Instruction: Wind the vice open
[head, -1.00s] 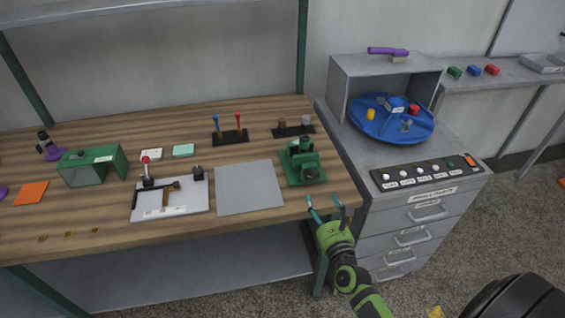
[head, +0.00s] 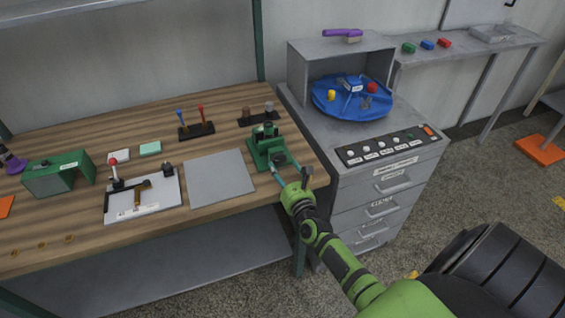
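The green vice (head: 265,146) stands at the right front part of the wooden workbench, close to its right edge. My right gripper (head: 284,170) is at the vice's front right side, at the bench edge. Its two fingers are spread apart and point toward the vice. The fingertips are close to the vice's front; I cannot tell whether they touch it. The vice's handle cannot be made out, and the gap between its jaws is too small to judge. My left gripper is not in view.
A grey mat (head: 219,177) lies left of the vice. Behind it are a dark rack with screwdrivers (head: 196,130) and a small dark holder (head: 258,117). A grey drawer cabinet (head: 378,200) with a button panel stands close on the right, bearing a blue turntable (head: 350,105).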

